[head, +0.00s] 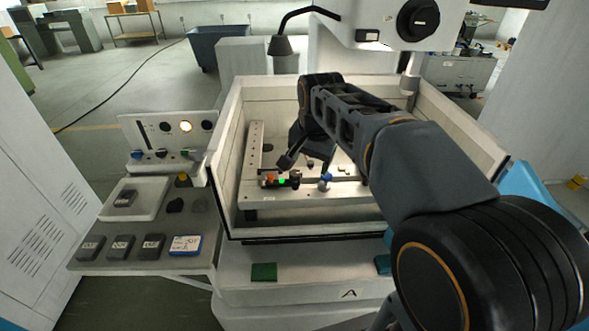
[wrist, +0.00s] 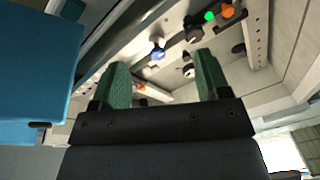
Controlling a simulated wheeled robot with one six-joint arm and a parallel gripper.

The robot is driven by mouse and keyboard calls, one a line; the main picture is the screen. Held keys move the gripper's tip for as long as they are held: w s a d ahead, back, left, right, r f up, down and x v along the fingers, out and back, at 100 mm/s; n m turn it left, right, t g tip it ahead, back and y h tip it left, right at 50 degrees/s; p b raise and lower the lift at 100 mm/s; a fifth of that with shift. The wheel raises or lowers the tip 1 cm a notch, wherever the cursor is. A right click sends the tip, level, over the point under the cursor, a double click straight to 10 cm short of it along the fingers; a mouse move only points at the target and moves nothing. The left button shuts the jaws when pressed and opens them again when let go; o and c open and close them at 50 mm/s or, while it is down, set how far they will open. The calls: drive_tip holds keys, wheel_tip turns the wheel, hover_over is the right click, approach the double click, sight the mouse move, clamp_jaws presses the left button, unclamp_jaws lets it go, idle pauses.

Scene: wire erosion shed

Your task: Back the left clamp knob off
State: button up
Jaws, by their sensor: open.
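My gripper (head: 287,160) is low inside the machine tank in the head view. In the wrist view its two green fingers (wrist: 163,82) stand apart with nothing between them. Beyond the fingertips are a black lobed knob (wrist: 192,32) beside a green light and an orange part, and a blue knob (wrist: 158,50). The blue knob also shows in the head view (head: 325,178), right of the dark clamp block (head: 294,181) with the green and orange spots. I cannot tell for certain which is the left clamp knob. No knob is seen gripped.
The tank's pale wall (head: 226,135) surrounds the work area, and a steel rail with holes (head: 254,150) runs along its left. A side shelf (head: 190,225) holds a white tray (head: 148,207) and several small dark blocks.

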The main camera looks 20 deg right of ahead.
sight(295, 173)
drive_tip(key=w+m+g, duration=0.2)
drive_tip(key=w+m, duration=0.6)
drive_tip(key=w, duration=0.5)
drive_tip(key=shift+m, duration=0.4)
drive_tip(key=f, duration=1.5)
drive_tip(key=shift+w, duration=0.3)
drive_tip(key=c, duration=0.9)
